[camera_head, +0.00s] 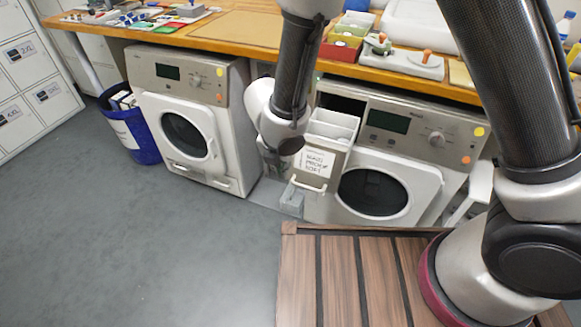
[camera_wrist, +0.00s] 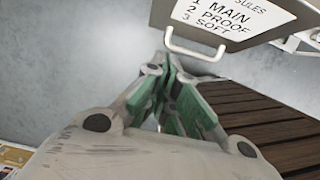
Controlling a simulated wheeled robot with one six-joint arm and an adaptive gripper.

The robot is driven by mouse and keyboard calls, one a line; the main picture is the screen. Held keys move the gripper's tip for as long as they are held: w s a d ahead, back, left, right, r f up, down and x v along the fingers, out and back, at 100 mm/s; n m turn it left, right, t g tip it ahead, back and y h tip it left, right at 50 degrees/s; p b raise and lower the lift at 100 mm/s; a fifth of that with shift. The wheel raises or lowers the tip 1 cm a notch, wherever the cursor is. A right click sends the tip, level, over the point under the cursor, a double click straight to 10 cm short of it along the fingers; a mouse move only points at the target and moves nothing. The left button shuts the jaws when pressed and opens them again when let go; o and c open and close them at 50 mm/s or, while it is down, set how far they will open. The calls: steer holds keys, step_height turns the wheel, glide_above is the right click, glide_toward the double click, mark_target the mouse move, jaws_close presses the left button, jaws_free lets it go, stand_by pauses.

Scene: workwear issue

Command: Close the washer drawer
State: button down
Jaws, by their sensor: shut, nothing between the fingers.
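The washer drawer (camera_head: 318,163) sticks out from the upper left of the right-hand washer (camera_head: 400,150). Its open top shows pale compartments, and its front carries a label reading main, proof, soft. A light bar handle (camera_head: 308,185) is on the drawer front. In the wrist view the drawer front (camera_wrist: 268,32) is at the top right, with its handle (camera_wrist: 195,46) below the label. My gripper (camera_wrist: 172,66) is shut and empty, its green-padded fingers pointing towards the handle. The fingertips appear close to the handle; whether they touch cannot be told. In the head view my arm partly hides the gripper.
A second washer (camera_head: 185,120) stands to the left, with a blue bin (camera_head: 135,130) beside it. A wooden worktop (camera_head: 235,30) with trays and tools runs above both washers. Grey floor (camera_head: 150,240) is clear at front left.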

steer(key=w+f, duration=0.1)
steer(key=w+d+f, duration=0.1)
steer(key=w+f, duration=0.2)
steer(key=f, duration=0.1)
steer(key=shift+w+d, duration=0.25)
steer(key=shift+d, duration=0.1)
